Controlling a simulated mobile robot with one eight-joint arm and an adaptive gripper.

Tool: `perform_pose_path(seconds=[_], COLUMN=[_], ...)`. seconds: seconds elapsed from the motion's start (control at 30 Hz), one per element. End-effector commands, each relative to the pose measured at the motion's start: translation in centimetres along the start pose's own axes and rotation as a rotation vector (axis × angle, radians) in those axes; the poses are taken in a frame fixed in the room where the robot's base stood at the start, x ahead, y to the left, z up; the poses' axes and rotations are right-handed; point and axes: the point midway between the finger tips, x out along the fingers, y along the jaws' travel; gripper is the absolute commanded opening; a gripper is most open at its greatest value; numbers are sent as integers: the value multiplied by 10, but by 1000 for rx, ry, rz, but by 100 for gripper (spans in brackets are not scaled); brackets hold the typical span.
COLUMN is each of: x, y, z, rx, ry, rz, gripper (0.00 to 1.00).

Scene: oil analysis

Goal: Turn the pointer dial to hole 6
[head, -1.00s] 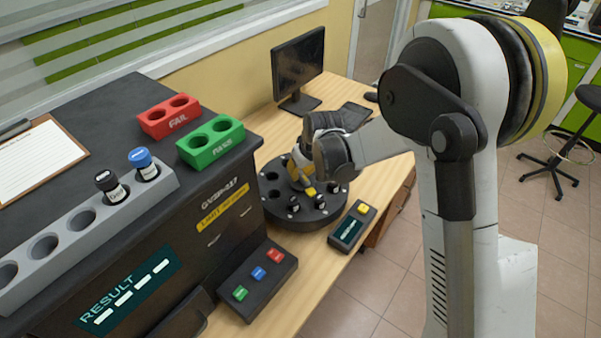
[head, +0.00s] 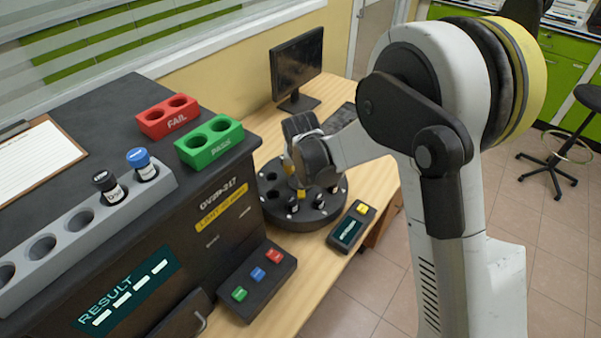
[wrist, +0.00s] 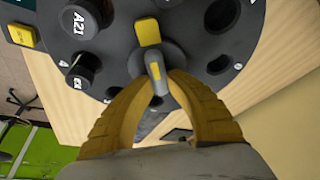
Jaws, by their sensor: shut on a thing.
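The round dark carousel (head: 318,218) stands on the wooden desk, with holes and some black-capped vials around its rim. In the wrist view the carousel (wrist: 115,68) fills the upper part. Its pointer dial (wrist: 150,55) has a grey grip bar and a yellow marker, which lies toward the top of that view. My gripper (wrist: 158,92) is shut on the end of the grip bar with its two yellow fingers. In the head view my gripper (head: 302,190) hides the dial's centre. I cannot read which hole the pointer faces.
A small display box with a yellow button (head: 351,226) sits right of the carousel. The dark analyser (head: 215,215) stands close on the left, with a three-button panel (head: 258,285) in front. A monitor (head: 297,68) stands behind.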

Motion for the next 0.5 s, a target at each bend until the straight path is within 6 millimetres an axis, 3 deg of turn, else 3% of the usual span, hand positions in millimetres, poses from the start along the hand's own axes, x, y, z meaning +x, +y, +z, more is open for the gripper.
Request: perform_pose_path(seconds=[0.5], x=[0], y=[3], z=[1], rx=[222], ry=[-2], rz=[92], gripper=[0])
